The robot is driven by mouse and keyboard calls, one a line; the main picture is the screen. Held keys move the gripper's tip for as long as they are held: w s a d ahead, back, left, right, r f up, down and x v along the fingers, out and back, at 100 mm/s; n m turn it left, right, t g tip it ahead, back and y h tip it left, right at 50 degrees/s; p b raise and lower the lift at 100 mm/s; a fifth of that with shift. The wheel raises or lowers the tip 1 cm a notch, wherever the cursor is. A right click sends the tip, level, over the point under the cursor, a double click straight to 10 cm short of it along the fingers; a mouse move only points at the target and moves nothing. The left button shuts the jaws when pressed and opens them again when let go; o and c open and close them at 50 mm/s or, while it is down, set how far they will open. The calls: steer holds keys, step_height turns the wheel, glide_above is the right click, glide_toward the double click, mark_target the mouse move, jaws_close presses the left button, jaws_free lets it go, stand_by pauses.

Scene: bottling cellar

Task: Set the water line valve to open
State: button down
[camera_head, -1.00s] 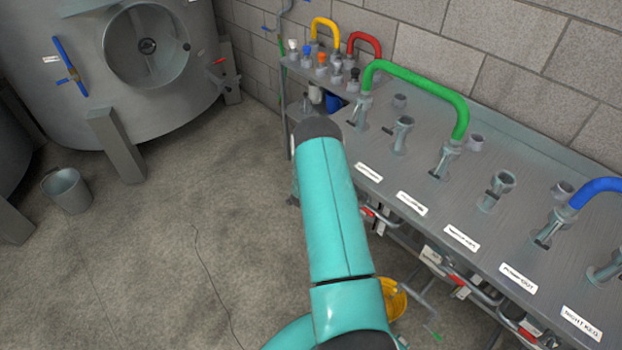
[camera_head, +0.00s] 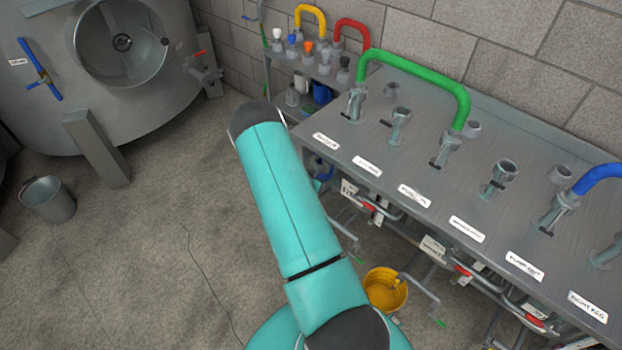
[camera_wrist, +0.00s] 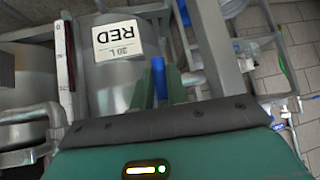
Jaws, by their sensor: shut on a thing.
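My gripper (camera_wrist: 160,85) shows in the wrist view as two green fingers shut on a narrow blue handle (camera_wrist: 158,68). The handle stands upright in the picture between the fingers. Its far end and whatever it is fixed to are hidden, and no water line label is readable on it. In the head view my teal arm reaches forward past the left end of the steel bench (camera_head: 470,190), and my gripper is hidden there.
A metal vessel (camera_wrist: 110,80) marked "RED 30 L" stands close beyond my fingers, among grey frame bars. Pipes and red-handled valves run under the bench's front edge. A yellow bucket (camera_head: 385,290) is on the floor below. The floor at left is mostly clear, with a grey bucket (camera_head: 48,198).

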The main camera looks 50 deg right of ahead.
steer(key=shift+s+g, duration=0.25)
steer(key=shift+g, duration=0.15)
steer(key=c, duration=1.4)
jaws_free()
steer(key=v, duration=1.3)
steer(key=shift+s+a+r, duration=0.1)
steer(key=shift+a+r, duration=0.15)
steer(key=shift+r, duration=0.05)
